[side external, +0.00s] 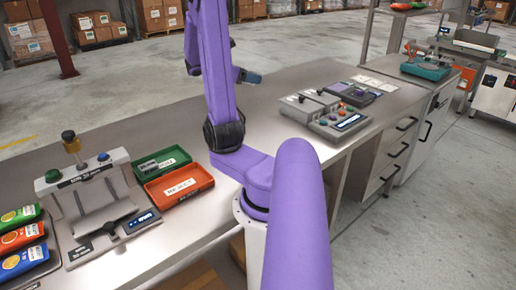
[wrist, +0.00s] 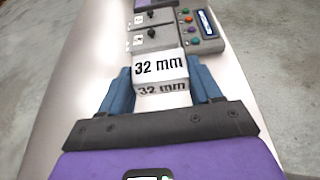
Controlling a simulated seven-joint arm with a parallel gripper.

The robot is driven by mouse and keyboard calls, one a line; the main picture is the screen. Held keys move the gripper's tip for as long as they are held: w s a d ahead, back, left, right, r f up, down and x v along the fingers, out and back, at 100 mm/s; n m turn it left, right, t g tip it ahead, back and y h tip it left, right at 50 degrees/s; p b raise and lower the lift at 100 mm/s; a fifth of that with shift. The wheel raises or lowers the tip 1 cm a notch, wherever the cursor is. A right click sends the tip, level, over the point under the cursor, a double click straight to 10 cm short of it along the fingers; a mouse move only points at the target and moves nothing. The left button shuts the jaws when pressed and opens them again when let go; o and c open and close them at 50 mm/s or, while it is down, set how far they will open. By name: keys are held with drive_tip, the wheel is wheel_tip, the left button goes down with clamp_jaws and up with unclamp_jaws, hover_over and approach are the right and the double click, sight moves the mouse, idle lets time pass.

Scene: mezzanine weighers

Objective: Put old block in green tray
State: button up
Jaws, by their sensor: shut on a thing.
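My gripper (wrist: 163,84) is shut on a white block (wrist: 160,66) marked "32 mm", seen between its blue fingers in the wrist view. In the side view the blue fingertips of my gripper (side external: 250,77) show above the bench, right of my purple arm; the block is hidden there. I cannot tell whether this is the old block. The green tray (side external: 180,152) lies on the bench left of my arm, far from my gripper. A small grey thing (side external: 148,167) sits in its left part, too small to identify.
A red tray (side external: 188,192) marked "REJECT" adjoins the green tray. A grey machine (side external: 95,205) with knobs stands left of them, beside several coloured packs (side external: 24,238). Control boxes with buttons (side external: 335,118) stand right of my arm. Bench between is mostly clear.

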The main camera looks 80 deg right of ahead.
wheel_tip(320, 180, down, 24)
drive_tip(key=shift+f, duration=0.1)
idle(0.9)
drive_tip(key=shift+f, duration=0.1)
drive_tip(key=o, duration=1.2)
